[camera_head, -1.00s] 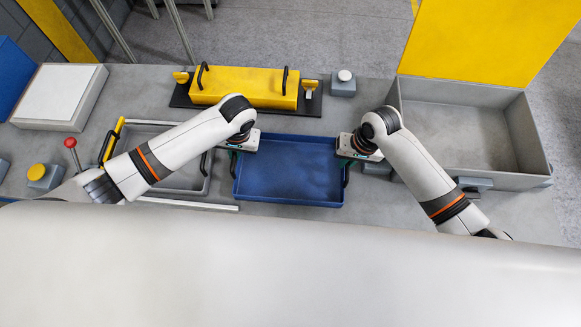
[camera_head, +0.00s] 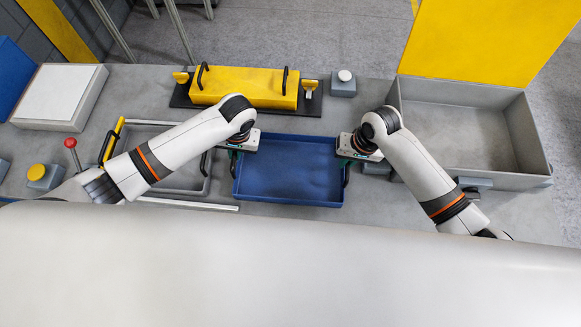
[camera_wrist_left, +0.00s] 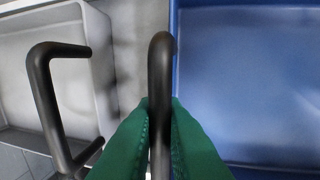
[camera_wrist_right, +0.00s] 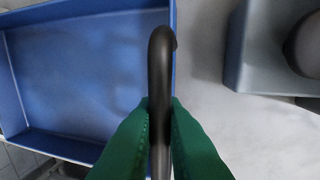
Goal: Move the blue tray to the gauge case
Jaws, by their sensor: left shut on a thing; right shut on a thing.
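The blue tray (camera_head: 290,203) is empty and sits level at the middle of the bench, with a black handle at its left and right sides. My left gripper (camera_head: 235,152) is shut on the left handle, which shows between green fingers in the left wrist view (camera_wrist_left: 160,125). My right gripper (camera_head: 347,160) is shut on the right handle, also seen in the right wrist view (camera_wrist_right: 160,125). Whether the tray touches the bench, I cannot tell. The open grey case with a raised yellow lid (camera_head: 487,40), which looks like the gauge case (camera_head: 537,140), stands empty at the right.
A grey tray (camera_head: 180,182) with black handles lies close left of the blue tray. A yellow block with black handles (camera_head: 245,85) stands behind it. A grey button box (camera_head: 342,88) is at the back; a small grey block (camera_head: 475,184) sits before the case.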

